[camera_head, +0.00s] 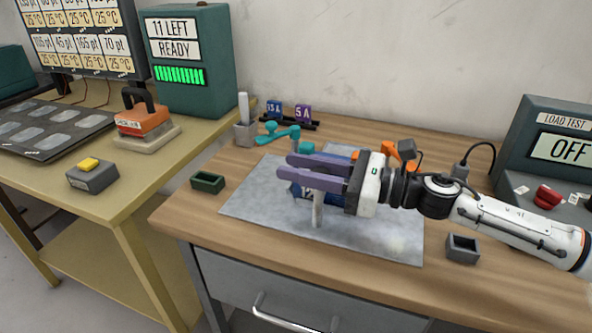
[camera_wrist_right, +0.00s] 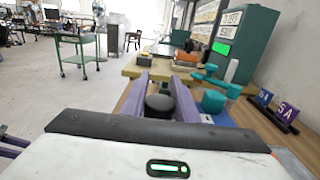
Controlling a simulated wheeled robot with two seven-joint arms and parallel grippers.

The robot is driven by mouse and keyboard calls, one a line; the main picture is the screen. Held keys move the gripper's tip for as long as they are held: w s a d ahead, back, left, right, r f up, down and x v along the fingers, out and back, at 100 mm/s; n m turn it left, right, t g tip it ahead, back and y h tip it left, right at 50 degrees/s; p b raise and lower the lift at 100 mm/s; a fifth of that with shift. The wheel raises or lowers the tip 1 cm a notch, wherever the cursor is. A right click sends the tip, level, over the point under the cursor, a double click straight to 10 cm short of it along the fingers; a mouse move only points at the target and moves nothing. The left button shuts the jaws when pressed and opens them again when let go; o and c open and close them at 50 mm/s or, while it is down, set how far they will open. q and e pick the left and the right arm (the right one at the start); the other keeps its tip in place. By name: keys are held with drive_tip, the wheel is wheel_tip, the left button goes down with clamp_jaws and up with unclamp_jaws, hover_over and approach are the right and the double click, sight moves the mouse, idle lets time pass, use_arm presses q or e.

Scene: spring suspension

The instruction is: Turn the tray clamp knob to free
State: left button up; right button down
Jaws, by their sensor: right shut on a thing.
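My right gripper (camera_head: 283,167) reaches in from the right over the grey mat, its purple fingers level and pointing left. In the right wrist view a round black knob (camera_wrist_right: 159,105) sits between the two fingers, and they are shut on it. In the head view the fingers hide the knob. A pale upright post (camera_head: 318,212) stands just below the fingers, beside a blue part (camera_head: 298,190) that is mostly hidden. Any marking for the knob's position cannot be seen. Purple pieces at the left edge of the right wrist view may be my left gripper (camera_wrist_right: 8,146).
A teal lever part (camera_head: 282,133) lies behind the fingers, near the blue and purple 5 A blocks (camera_head: 302,115). A green bin (camera_head: 208,182) and a grey bin (camera_head: 462,248) flank the grey mat (camera_head: 262,212). The load test box (camera_head: 553,150) reads OFF.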

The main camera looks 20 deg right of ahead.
drive_tip(key=c, duration=1.4)
unclamp_jaws()
drive_tip(key=b+v, duration=0.1)
drive_tip(key=v, duration=0.2)
drive_tip(key=shift+s+d+f, duration=0.15)
drive_tip(key=shift+s+d, duration=0.15)
drive_tip(key=shift+v, duration=3.25)
